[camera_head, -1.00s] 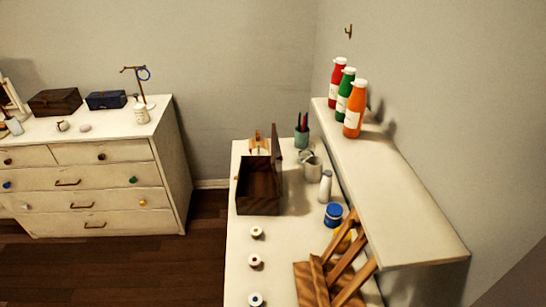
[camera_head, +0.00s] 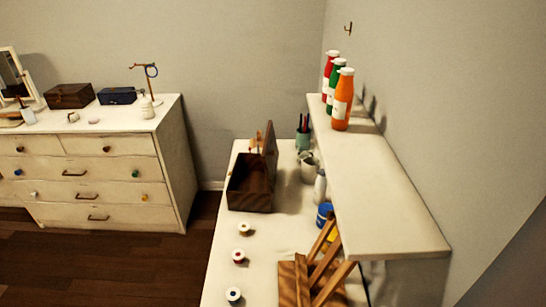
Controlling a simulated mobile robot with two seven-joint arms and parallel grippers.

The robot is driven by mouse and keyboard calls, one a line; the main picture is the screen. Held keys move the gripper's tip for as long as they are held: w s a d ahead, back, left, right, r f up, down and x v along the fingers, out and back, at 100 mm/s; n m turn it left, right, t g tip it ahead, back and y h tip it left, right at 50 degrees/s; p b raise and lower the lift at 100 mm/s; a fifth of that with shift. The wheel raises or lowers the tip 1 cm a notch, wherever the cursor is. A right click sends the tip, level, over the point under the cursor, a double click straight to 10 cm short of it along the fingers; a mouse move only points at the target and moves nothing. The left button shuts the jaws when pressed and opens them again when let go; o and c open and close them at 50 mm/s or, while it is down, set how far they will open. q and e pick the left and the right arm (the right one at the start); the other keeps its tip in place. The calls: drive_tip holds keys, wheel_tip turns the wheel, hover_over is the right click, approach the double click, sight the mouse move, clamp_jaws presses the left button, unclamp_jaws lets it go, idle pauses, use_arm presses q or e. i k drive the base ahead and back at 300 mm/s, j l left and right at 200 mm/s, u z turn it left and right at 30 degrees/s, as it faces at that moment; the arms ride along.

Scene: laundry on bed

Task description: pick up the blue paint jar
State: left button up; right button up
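The blue paint jar (camera_head: 323,213) stands on the white table below the raised shelf. The shelf's edge and a wooden rack hide part of it, so only its left portion shows. A bit of yellow (camera_head: 333,235), perhaps another jar, shows just in front of it behind the rack's slats. Neither of my grippers is in the head view.
The wooden rack (camera_head: 296,280) stands close in front of the jar. An open wooden box (camera_head: 250,188), several thread spools (camera_head: 238,257) and a white bottle (camera_head: 320,186) share the table. The shelf (camera_head: 385,190) overhangs the right side, holding three bottles (camera_head: 342,100).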

sight(321, 221)
drive_tip(key=k+j+u, duration=0.15)
drive_tip(key=j+u, duration=0.15)
drive_tip(key=j, duration=0.55)
drive_tip(key=j+u, duration=0.3)
drive_tip(key=j, duration=0.6)
drive_tip(key=k, duration=0.05)
